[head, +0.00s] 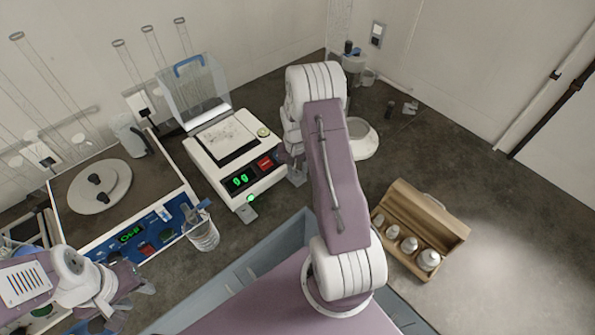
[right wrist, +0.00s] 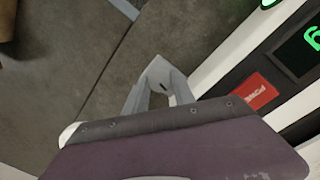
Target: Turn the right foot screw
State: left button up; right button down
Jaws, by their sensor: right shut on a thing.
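The white balance (head: 236,150) stands on the bench with a lit green display and a red button. A round bubble level (head: 263,131) sits on its top right corner. My right gripper (head: 297,176) is low at the balance's front right corner; it also shows in the right wrist view (right wrist: 160,82), beside the balance's edge. It is shut on the right foot screw, which the fingers and my arm mostly hide. A grey foot (head: 247,213) shows at the balance's front left corner. My left gripper (head: 132,304) is open and empty at the lower left.
A blue-fronted stirrer (head: 150,228) and a glass beaker (head: 202,234) stand left of the balance. A wooden box of weights (head: 443,250) lies open at the right. A white dish (head: 365,140) is behind my right arm. Bench at the far right is clear.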

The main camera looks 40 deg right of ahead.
aim_at(297, 173)
jog(key=m, duration=0.4)
jog(key=shift+m, duration=0.3)
jog(key=shift+w+m+p, duration=0.1)
jog(key=shift+m+p, duration=0.3)
jog(key=shift+m, duration=2.1)
jog(key=c, duration=1.1)
grip_release()
jog(key=shift+o, duration=0.2)
notch_tip(297, 173, up, 9)
jog(key=shift+b, duration=0.3)
jog(key=shift+w+r, duration=0.1)
